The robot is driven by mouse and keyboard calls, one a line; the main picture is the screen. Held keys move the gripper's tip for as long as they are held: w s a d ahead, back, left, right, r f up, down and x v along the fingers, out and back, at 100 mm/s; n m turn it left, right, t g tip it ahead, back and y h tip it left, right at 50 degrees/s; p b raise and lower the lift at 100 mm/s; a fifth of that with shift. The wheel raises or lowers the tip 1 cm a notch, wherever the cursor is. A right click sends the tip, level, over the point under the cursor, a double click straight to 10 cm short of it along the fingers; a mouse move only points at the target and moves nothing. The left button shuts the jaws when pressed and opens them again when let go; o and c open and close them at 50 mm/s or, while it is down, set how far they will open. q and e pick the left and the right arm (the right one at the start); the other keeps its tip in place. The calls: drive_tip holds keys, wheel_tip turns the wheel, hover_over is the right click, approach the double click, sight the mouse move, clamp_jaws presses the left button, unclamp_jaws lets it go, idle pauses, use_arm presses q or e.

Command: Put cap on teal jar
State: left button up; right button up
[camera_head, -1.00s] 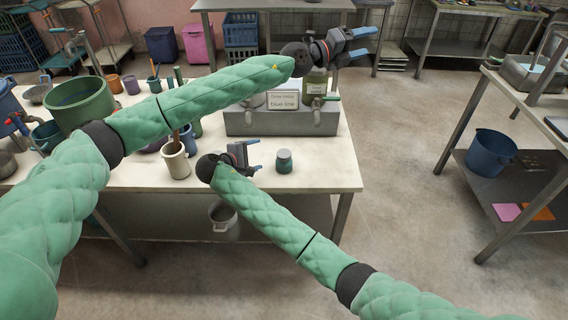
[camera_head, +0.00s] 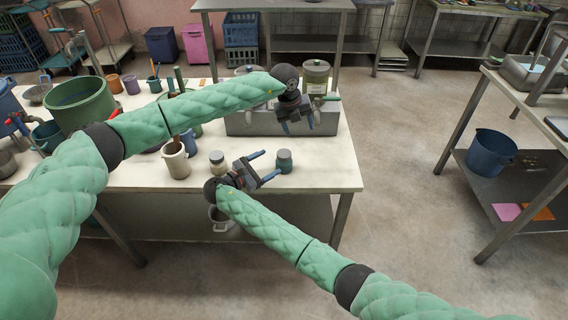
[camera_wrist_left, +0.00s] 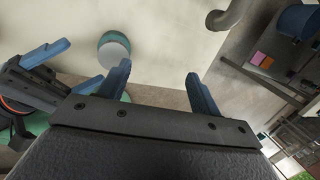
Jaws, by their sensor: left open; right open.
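The small teal jar (camera_head: 284,166) stands upright on the white table near its front right part. A flat grey top, seemingly a cap (camera_head: 284,154), covers its mouth; whether it is seated cannot be told. In the left wrist view the jar's pale grey top (camera_wrist_left: 114,52) shows beyond the left fingertip. My left gripper (camera_head: 297,127) is open and empty, pointing down above and behind the jar. My right gripper (camera_head: 272,162) is open, low at the table's front edge, its fingers pointing at the jar from the left, apart from it. It also shows at the left wrist view's left edge.
A cream jar with a dark lid (camera_head: 217,162) and a cream mortar (camera_head: 176,160) stand left of my right gripper. The table's right end (camera_head: 335,175) is clear.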

sight(278, 158)
use_arm(q)
drive_tip(key=a+y, duration=0.1)
drive_tip(key=s+a+n+y, duration=0.1)
drive_tip(key=a, duration=0.1)
drive_tip(key=s+a+n+g, duration=0.1)
drive_tip(key=shift+a+f+y, duration=0.2)
drive_tip(key=shift+f+y, duration=0.1)
drive_tip(key=shift+y, duration=0.1)
use_arm(e)
drive_tip(key=shift+s+d+r+n, duration=0.15)
drive_tip(key=shift+s+r+n, duration=0.05)
drive_tip(key=shift+n, duration=0.8)
use_arm(q)
drive_tip(key=shift+s+a+n, duration=0.1)
drive_tip(key=shift+a+n, duration=0.1)
drive_tip(key=shift+n, duration=0.1)
use_arm(e)
drive_tip(key=shift+n+h, duration=0.3)
use_arm(q)
drive_tip(key=shift+n, duration=0.3)
use_arm(e)
drive_tip(key=shift+n, duration=0.3)
drive_tip(key=shift+d, duration=0.1)
drive_tip(key=shift+x, duration=3.85)
drive_tip(key=shift+f, duration=0.1)
